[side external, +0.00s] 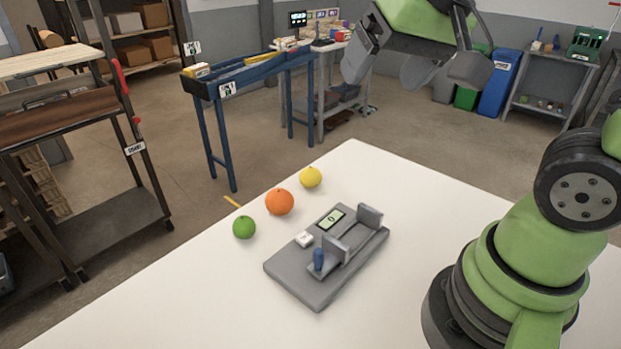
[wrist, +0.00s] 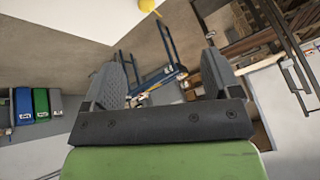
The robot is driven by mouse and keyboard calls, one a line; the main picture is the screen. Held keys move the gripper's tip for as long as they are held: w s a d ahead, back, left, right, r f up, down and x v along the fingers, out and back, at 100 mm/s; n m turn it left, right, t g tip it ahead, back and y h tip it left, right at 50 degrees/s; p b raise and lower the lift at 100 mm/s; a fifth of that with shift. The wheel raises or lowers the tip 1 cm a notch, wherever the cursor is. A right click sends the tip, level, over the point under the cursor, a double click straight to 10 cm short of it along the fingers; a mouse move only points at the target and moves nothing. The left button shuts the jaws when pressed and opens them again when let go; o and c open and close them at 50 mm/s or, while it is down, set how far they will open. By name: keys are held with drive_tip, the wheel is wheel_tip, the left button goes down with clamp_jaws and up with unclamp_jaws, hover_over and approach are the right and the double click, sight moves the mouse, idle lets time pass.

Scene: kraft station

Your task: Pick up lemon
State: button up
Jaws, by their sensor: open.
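The yellow lemon (side external: 311,177) rests on the white table near its far edge, behind the orange. In the wrist view a yellow fruit, probably the lemon (wrist: 149,5), is cut off by the top edge. My gripper (side external: 414,74) is raised high above the table, up and to the right of the lemon in the side view. In the wrist view its two fingers (wrist: 164,52) stand wide apart with nothing between them.
An orange (side external: 279,202) and a green lime (side external: 244,227) stand in a row with the lemon on the white table (side external: 175,305). A grey fixture (side external: 295,276) with a blue peg and upright plates lies to their right. The table's front left is clear.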

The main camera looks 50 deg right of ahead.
drive_tip(key=m+g+h, duration=0.1)
drive_tip(key=h, duration=0.1)
approach(311, 172)
drive_tip(key=shift+g+h, duration=0.3)
drive_tip(key=shift+g, duration=0.3)
drive_tip(key=w+f, duration=0.2)
drive_tip(key=f, duration=0.1)
drive_tip(key=w+f, duration=0.1)
drive_tip(key=f, duration=0.1)
drive_tip(key=shift+w+d+f, duration=0.1)
drive_tip(key=shift+d+f, duration=0.1)
drive_tip(key=shift+d, duration=0.1)
drive_tip(key=x, duration=0.5)
drive_tip(key=shift+d+f, duration=0.3)
drive_tip(key=shift+f, duration=0.05)
drive_tip(key=c, duration=1)
